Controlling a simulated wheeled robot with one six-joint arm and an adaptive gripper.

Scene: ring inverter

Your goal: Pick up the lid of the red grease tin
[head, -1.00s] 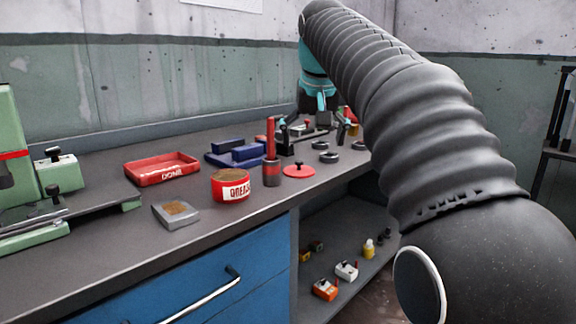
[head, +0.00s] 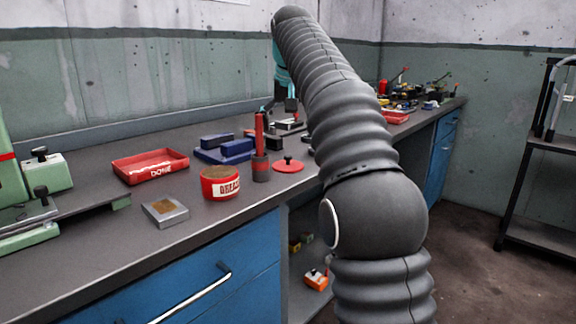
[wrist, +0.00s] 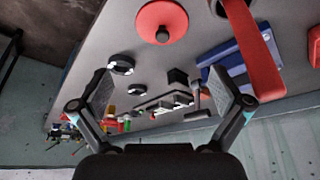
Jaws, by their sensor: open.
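The red grease tin (head: 219,183) stands open on the bench, brown grease showing at its top. Its round red lid (head: 288,166) with a dark knob lies flat on the bench to the right of the tin, beyond a red-handled tool (head: 260,150). In the wrist view the lid (wrist: 148,24) is at the top centre, past my fingertips. My gripper (wrist: 168,92) is open and empty, its two fingers spread wide.
A red DONE tray (head: 125,176), a grey block with a brown top (head: 165,211) and blue blocks (head: 224,150) are on the bench. Dark rings (wrist: 121,64) lie near the lid. The red-handled tool (wrist: 250,50) stands close beside the lid.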

